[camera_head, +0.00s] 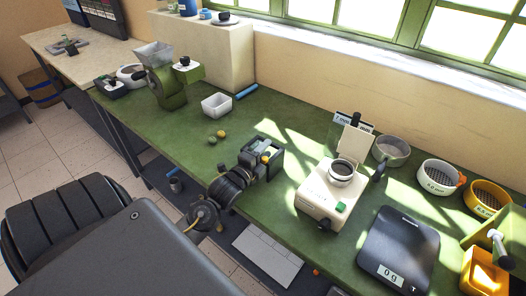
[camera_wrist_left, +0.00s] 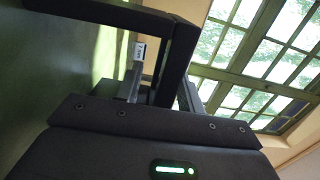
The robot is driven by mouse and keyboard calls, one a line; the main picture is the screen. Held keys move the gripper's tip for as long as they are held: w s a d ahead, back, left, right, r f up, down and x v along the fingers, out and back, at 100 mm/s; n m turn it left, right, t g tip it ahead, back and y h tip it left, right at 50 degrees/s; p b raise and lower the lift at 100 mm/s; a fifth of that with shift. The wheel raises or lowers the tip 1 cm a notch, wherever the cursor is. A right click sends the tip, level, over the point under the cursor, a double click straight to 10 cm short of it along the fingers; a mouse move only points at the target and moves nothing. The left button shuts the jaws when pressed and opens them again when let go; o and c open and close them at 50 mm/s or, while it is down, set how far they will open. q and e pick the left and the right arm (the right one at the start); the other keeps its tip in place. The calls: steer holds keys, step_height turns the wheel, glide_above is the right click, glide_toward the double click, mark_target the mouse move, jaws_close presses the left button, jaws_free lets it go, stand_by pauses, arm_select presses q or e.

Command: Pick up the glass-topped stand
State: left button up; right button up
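No stand plainly topped with glass can be made out. The nearest match is a green stand (camera_head: 172,98) with a clear grey bin (camera_head: 154,54) on top, at the far left of the green table; I cannot tell if it is the one meant. My left gripper (camera_head: 268,152) is above the middle of the table, well to the right of and nearer than that stand. Its black fingers look apart, with nothing plainly held. In the wrist view the black finger parts (camera_wrist_left: 160,75) show, with no stand between them. My right gripper is not in view.
The green table (camera_head: 235,122) holds a white tray (camera_head: 216,105), a blue roll (camera_head: 246,91) and small balls (camera_head: 221,134) behind my gripper. Right of it stand a white device (camera_head: 322,203) with raised lid, a black scale (camera_head: 399,250) and several round sieves (camera_head: 440,178). A windowed wall bounds the back.

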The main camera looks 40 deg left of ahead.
arm_select(q)
steer(key=shift+w, duration=0.3)
steer(key=shift+c, duration=0.5)
jaws_close()
